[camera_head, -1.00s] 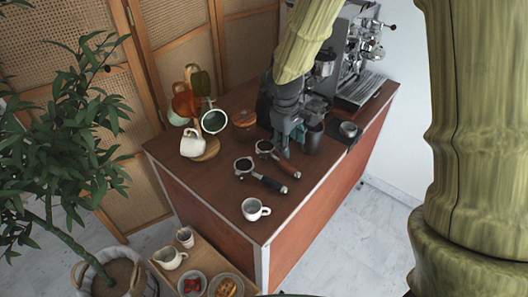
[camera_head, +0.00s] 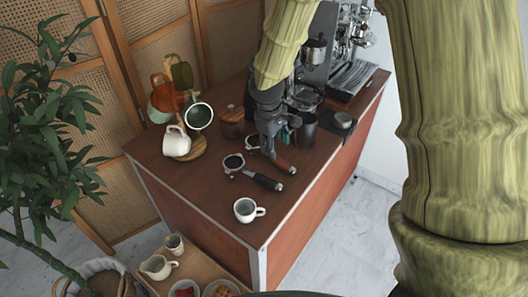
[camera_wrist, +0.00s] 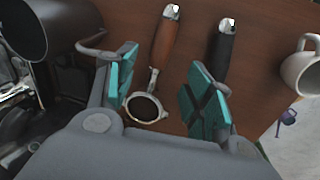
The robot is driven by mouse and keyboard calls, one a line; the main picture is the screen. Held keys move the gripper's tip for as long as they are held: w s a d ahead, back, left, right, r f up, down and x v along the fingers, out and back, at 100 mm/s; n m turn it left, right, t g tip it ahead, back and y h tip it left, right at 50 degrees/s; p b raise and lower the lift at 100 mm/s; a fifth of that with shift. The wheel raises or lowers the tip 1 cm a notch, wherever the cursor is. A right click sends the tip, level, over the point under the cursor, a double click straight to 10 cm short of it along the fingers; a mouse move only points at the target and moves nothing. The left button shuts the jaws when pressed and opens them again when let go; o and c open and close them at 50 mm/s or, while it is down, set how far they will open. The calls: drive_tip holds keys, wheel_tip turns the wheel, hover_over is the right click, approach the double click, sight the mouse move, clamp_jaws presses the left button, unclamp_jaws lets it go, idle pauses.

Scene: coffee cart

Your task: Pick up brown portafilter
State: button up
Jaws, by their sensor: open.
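The brown portafilter (camera_wrist: 164,42) lies on the cart top, with a wooden-brown handle and a round metal basket. In the wrist view it lies between the two teal finger pads of my open gripper (camera_wrist: 160,95), its basket close to them and its handle pointing away. In the head view its brown handle (camera_head: 283,163) shows just in front of my gripper (camera_head: 272,146), which hides part of it. A black-handled portafilter (camera_head: 262,180) lies beside it; in the wrist view its black handle (camera_wrist: 224,48) is to the right. No contact is visible.
A white cup (camera_head: 246,210) stands near the front edge. A steel pitcher (camera_head: 305,130) is right of my gripper, and the espresso machine (camera_head: 318,60) is behind. A mug rack (camera_head: 196,146) stands at the left. The cart top's left front is clear.

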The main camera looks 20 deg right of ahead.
sight(278, 158)
drive_tip(key=f, duration=0.2)
drive_tip(key=shift+w+d+f, duration=0.15)
drive_tip(key=shift+d+f, duration=0.1)
drive_tip(key=shift+f, duration=0.05)
drive_tip(key=shift+d+f+p, duration=0.2)
drive_tip(key=shift+f+p, duration=0.4)
drive_tip(key=shift+f, duration=0.25)
drive_tip(key=shift+d+f+p, duration=0.2)
drive_tip(key=shift+f+p, duration=0.35)
drive_tip(key=shift+f, duration=0.3)
drive_tip(key=shift+d+f, duration=0.2)
drive_tip(key=shift+f, duration=0.95)
clamp_jaws()
